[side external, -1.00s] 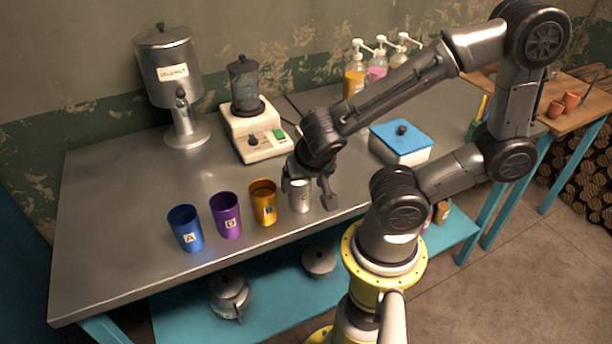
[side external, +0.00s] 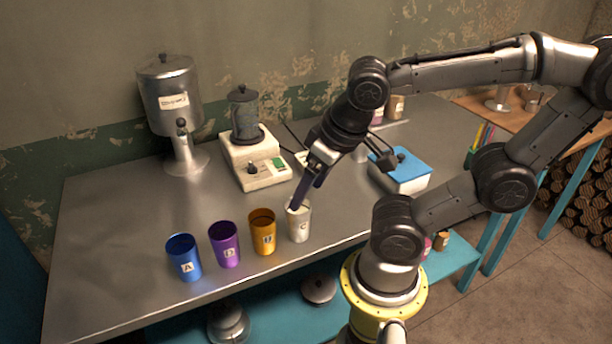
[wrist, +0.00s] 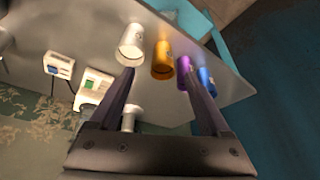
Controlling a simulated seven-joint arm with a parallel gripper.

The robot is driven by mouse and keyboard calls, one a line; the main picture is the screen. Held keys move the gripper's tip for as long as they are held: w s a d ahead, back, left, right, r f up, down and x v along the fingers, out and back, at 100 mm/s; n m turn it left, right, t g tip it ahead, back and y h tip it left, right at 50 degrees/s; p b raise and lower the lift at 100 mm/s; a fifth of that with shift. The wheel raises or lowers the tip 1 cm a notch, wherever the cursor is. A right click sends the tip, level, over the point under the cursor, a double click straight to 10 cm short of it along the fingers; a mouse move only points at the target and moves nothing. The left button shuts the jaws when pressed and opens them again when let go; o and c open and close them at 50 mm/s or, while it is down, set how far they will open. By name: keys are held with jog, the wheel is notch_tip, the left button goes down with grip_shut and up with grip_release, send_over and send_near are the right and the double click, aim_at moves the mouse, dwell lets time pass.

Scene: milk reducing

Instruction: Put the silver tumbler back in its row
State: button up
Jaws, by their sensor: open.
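The silver tumbler (side external: 299,224), labelled C, stands upright on the metal table at the right end of a row. Beside it are the gold tumbler B (side external: 263,233), purple tumbler D (side external: 225,246) and blue tumbler A (side external: 184,259). My gripper (side external: 342,186) is open and empty, above and behind the silver tumbler. One fingertip overlaps the tumbler's rim in the side view; I cannot tell whether it touches. In the wrist view, the silver tumbler (wrist: 131,46) lies just beyond the left finger of my gripper (wrist: 157,71).
A blender on a white base (side external: 254,160) and a steel dispenser (side external: 170,100) stand behind the row. A white box with a blue lid (side external: 404,172) is to the right. The table's front edge runs close to the tumblers. The table left of the row is clear.

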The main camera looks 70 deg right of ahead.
jog(key=r+n, duration=0.1)
jog(key=n, duration=0.1)
jog(key=r+n+t, duration=0.1)
jog(key=shift+w+a+r+y, duration=0.25)
jog(key=shift+a+r+y, duration=0.1)
jog(key=shift+a+y, duration=0.05)
